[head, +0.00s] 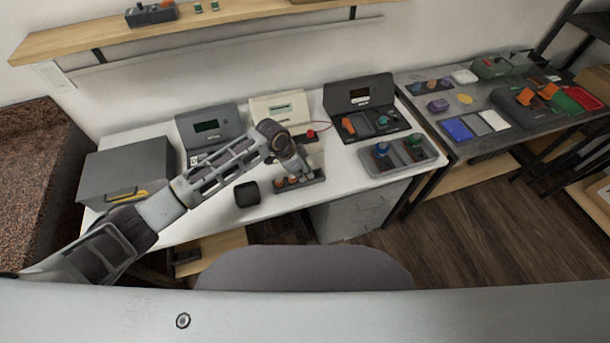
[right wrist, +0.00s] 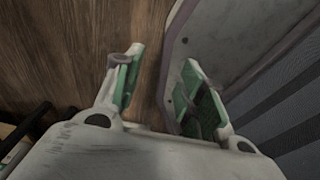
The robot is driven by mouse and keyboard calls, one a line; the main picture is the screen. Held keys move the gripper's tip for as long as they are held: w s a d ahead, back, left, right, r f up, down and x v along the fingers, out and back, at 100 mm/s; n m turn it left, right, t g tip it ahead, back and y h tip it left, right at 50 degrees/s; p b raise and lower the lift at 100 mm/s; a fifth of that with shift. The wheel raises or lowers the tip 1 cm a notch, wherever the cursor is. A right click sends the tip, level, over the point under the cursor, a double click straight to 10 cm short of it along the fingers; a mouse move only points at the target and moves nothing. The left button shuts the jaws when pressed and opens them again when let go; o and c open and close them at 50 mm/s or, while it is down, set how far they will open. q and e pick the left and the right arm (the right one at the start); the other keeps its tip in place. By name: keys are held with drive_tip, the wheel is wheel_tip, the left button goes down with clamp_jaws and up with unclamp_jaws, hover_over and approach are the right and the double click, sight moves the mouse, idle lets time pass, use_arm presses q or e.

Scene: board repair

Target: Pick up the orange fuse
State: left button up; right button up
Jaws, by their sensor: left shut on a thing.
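My left gripper (head: 303,174) reaches down over a small dark rack (head: 288,187) at the front of the white table. The rack carries several small orange-brown pieces. The gripper is shut on one of them, seemingly the orange fuse; its fingers mostly hide it, and I cannot tell whether it is still seated in the rack. My right gripper (right wrist: 156,95) shows in the right wrist view with its green-padded fingers apart and nothing between them, above the wooden floor.
A black block (head: 246,193) stands left of the rack. A grey tray (head: 375,171) with coloured parts lies to the right. A dark tester (head: 360,92) and other devices line the back. A grey box (head: 128,172) stands at the left. A grey chair back (head: 300,268) is in front.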

sight(303, 173)
use_arm(q)
drive_tip(key=shift+r, duration=0.75)
wheel_tip(303, 173, up, 8)
drive_tip(key=shift+r, duration=0.25)
use_arm(e)
drive_tip(key=shift+w+a+f, duration=0.1)
drive_tip(key=shift+a+f, duration=0.05)
drive_tip(key=shift+a, duration=0.35)
